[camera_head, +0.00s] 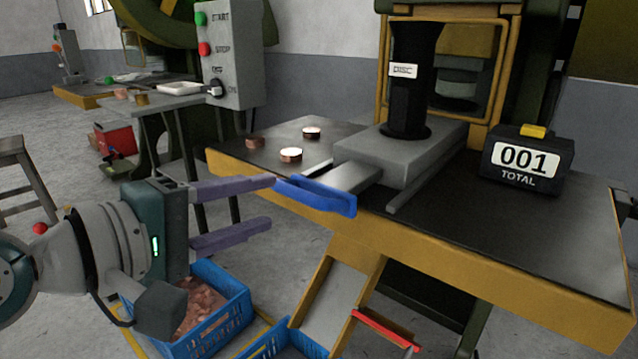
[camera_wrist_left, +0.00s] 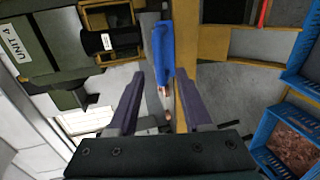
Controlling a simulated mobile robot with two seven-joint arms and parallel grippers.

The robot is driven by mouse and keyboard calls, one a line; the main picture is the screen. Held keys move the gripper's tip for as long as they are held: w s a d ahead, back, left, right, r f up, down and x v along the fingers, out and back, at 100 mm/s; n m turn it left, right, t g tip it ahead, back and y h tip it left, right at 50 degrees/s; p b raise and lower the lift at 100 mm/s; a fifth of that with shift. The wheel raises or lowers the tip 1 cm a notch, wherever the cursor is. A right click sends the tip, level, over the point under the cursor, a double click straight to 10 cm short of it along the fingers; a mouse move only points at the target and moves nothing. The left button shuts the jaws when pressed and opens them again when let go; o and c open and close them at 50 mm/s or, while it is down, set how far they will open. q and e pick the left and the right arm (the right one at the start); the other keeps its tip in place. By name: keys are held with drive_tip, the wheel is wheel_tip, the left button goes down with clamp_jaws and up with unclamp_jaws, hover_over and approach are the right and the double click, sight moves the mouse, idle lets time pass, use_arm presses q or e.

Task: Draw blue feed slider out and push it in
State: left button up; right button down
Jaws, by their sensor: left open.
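The feed slider's blue handle (camera_head: 316,196) sticks out past the front edge of the press table, on a grey slide bar (camera_head: 355,176) that runs into the grey block under the black disc tube (camera_head: 408,95). My left gripper (camera_head: 272,203) is open and empty, coming in from the left. Its upper fingertip is close to the handle's left end in the head view. In the left wrist view the blue handle (camera_wrist_left: 162,50) lies ahead, its near end in line with the gap between the fingertips (camera_wrist_left: 158,80). I cannot tell whether they touch. My right gripper is not in view.
Several copper pieces (camera_head: 291,154) lie on the table left of the slider. A counter (camera_head: 526,160) reading 001 stands at the right. Below are a chute (camera_head: 333,298) and a blue crate (camera_head: 232,312) of copper scrap. A START/STOP panel (camera_head: 229,55) stands behind.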

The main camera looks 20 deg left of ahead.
use_arm(q)
drive_tip(key=v, duration=0.3)
drive_tip(key=shift+s+a+r, duration=0.1)
drive_tip(key=shift+s, duration=0.15)
